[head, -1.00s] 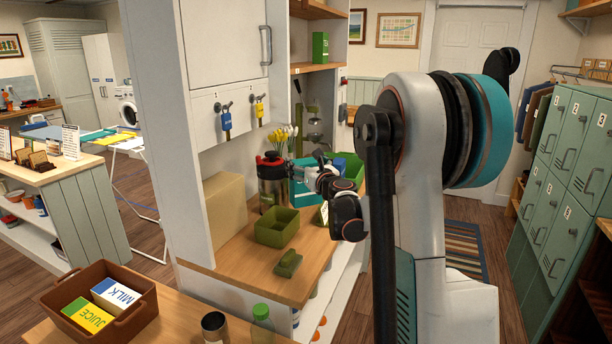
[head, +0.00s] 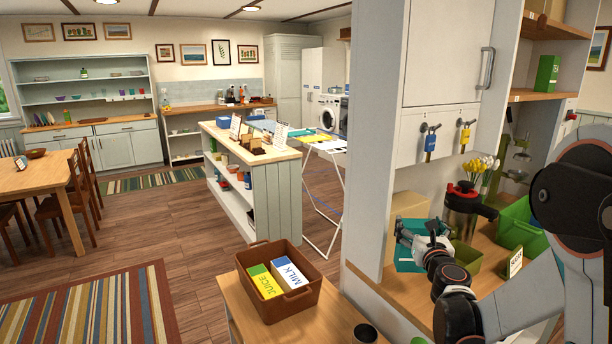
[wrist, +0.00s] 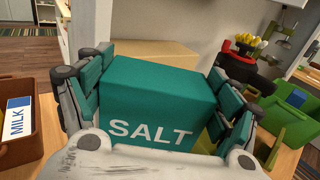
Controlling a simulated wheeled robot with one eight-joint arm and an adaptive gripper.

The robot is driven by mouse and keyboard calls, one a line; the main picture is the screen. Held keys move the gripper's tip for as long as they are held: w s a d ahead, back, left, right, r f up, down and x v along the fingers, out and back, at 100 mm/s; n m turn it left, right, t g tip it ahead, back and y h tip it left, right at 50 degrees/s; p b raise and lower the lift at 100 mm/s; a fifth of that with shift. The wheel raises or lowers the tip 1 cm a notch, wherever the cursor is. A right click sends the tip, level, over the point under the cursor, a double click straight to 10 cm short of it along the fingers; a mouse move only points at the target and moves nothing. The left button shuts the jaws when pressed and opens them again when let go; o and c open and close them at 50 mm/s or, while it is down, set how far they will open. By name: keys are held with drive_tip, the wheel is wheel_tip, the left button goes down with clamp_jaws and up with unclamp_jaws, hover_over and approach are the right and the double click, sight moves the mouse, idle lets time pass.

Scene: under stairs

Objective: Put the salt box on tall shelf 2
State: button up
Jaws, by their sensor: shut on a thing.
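The teal salt box (wrist: 158,88) fills the middle of the wrist view, with "SALT" in white on its side. My gripper (wrist: 160,100) is shut on it, with pads against its left and right sides. In the head view the salt box (head: 406,262) shows partly behind my gripper (head: 424,245), in front of the tan carton and left of the flask. A tall unit with wooden shelves (head: 541,95) stands at the right, a green box on one shelf. I cannot tell which shelf is tall shelf 2.
A brown bin (head: 262,316) with juice and milk cartons is on the front table. A flask (head: 462,212), tan carton (head: 408,207) and green bin (head: 516,228) stand on the counter. A white upright panel (head: 372,150) is just left of my gripper. Open floor lies left.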

drive_tip(key=s+a+f+n+y, duration=0.1)
drive_tip(key=s+a+f, duration=0.2)
drive_tip(key=a, duration=0.8)
drive_tip(key=shift+s+a+y, duration=0.2)
drive_tip(key=shift+y, duration=0.1)
